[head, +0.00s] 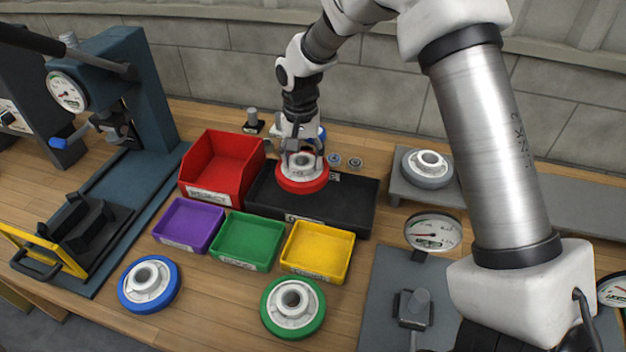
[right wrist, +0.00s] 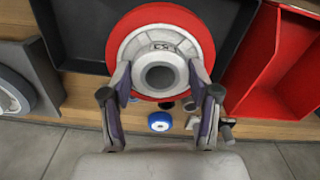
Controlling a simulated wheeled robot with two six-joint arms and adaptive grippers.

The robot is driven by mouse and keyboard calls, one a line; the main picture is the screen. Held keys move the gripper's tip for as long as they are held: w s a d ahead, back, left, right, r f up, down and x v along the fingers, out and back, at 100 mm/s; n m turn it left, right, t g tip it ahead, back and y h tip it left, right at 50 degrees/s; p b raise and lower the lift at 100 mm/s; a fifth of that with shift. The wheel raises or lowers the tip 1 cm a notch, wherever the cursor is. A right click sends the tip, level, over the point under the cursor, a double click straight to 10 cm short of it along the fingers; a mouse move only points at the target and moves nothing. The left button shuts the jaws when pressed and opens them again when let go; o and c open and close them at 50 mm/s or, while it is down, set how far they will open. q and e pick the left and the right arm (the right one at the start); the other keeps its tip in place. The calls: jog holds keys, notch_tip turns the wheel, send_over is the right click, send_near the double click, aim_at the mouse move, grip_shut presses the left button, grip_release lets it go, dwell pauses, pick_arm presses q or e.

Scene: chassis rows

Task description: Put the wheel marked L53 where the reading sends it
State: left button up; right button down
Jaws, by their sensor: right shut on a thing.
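My right gripper (head: 301,150) is shut on the hub of a red-rimmed wheel (head: 302,183). The wheel shows large in the right wrist view (right wrist: 160,24), with the two fingers (right wrist: 161,95) on either side of its pale hub. A small mark on the hub is only partly legible. The wheel is over the back part of a long black tray (head: 335,209); whether it touches the tray I cannot tell. A dial gauge (head: 433,232) stands at the right, and another (head: 66,91) is on the blue press at the left; their readings are too small to make out. My left gripper is not seen.
A red bin labelled REJECT (head: 209,194) adjoins the tray. Purple (head: 190,223), green (head: 248,240) and yellow (head: 318,251) bins stand in front. A blue wheel (head: 149,284) and a green wheel (head: 293,307) lie near the front; a grey wheel (head: 427,168) lies at right.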

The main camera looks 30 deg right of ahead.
notch_tip(320, 180, down, 7)
jog(key=shift+f, duration=0.1)
jog(key=shift+a, duration=0.1)
jog(key=shift+s+a, duration=0.15)
jog(key=shift+f, duration=0.1)
jog(key=shift+c, duration=1.3)
grip_release()
notch_tip(320, 180, up, 12)
